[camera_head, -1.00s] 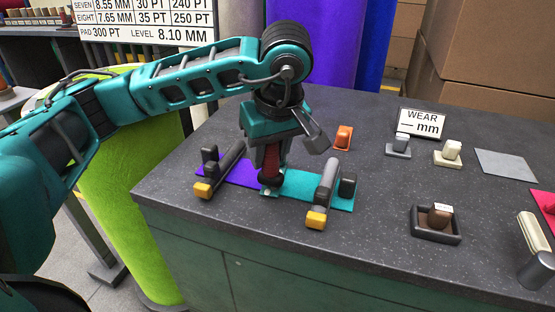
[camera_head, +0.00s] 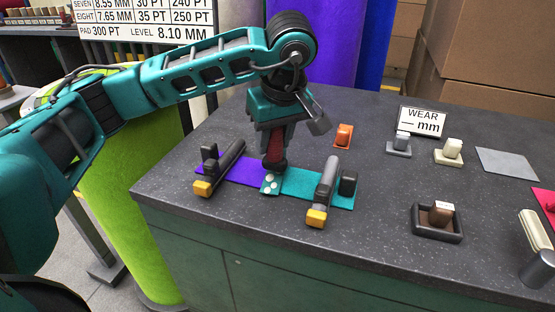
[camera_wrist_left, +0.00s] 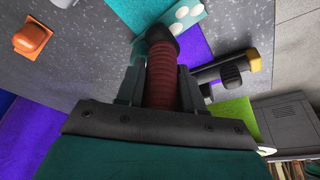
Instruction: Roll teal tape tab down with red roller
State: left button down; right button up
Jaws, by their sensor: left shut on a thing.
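My left gripper (camera_head: 273,137) points down and is shut on the red roller (camera_head: 275,153). In the left wrist view, the roller's ribbed red body (camera_wrist_left: 161,82) stands between the fingers, with a dark rounded end. The teal tape tab (camera_head: 271,184), pale teal with white dots, lies across the seam between the purple felt (camera_head: 243,170) and the teal felt (camera_head: 305,184). The tab also shows in the left wrist view (camera_wrist_left: 181,22). The roller's lower end is at the tab's far edge; I cannot tell if it touches. My right gripper is out of view.
Grey bars with yellow ends, one at left (camera_head: 220,168) and one at right (camera_head: 325,192), lie across the felts. An orange block (camera_head: 343,135) stands behind. A dark tray (camera_head: 437,234), small stamps and a WEAR sign (camera_head: 422,121) are to the right.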

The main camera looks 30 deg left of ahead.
aim_at(270, 185)
pick_arm(q)
jog(key=shift+f+b, duration=0.5)
jog(key=shift+f, duration=0.1)
dwell(0.4)
jog(key=shift+s+d, duration=0.35)
jog(key=shift+s, duration=0.5)
jog(key=shift+s+d+f, duration=0.1)
jog(key=shift+s+d, duration=0.1)
jog(key=shift+s, duration=0.25)
jog(key=shift+s+d+f, duration=0.1)
jog(key=shift+s+d, duration=0.05)
jog(key=shift+s, duration=0.3)
